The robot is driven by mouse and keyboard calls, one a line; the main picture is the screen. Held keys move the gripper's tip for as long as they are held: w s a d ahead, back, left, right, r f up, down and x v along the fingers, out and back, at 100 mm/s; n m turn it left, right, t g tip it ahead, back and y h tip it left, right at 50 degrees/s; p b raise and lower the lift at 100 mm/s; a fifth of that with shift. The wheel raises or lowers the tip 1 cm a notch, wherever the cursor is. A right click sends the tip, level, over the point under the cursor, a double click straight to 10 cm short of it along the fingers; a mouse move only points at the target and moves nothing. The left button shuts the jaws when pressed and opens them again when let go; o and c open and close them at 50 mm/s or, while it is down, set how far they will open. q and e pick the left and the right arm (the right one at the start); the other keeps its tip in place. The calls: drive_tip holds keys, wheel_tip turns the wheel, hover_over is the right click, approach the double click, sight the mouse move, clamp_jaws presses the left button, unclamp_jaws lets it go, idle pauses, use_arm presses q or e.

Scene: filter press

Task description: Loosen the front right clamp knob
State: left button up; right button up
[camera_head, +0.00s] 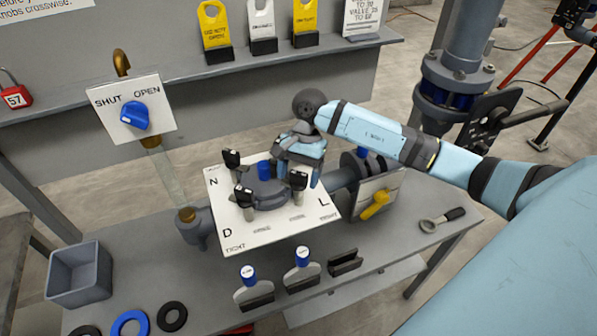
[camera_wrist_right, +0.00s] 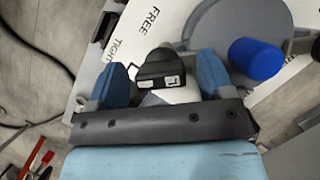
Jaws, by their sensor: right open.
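The front right clamp knob (camera_head: 298,180) is black and stands at the front right of the round grey press cover (camera_head: 268,192) on a white plate (camera_head: 270,232). My right gripper (camera_head: 299,170) is open beside it, its blue fingers pointing down. In the right wrist view a black knob (camera_wrist_right: 162,70), seemingly this one, shows between the two spread fingertips (camera_wrist_right: 161,77), with a gap on each side. I cannot tell whether the fingers are down at its height. The back right knob is hidden behind my gripper. My left gripper is not in view.
Other black knobs stand at the back left (camera_head: 231,158) and front left (camera_head: 243,195). A blue post (camera_head: 264,170) rises from the cover, close to the right finger in the wrist view (camera_wrist_right: 255,60). A grey bin (camera_head: 80,290) is left.

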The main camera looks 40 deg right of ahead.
drive_tip(key=c, duration=0.9)
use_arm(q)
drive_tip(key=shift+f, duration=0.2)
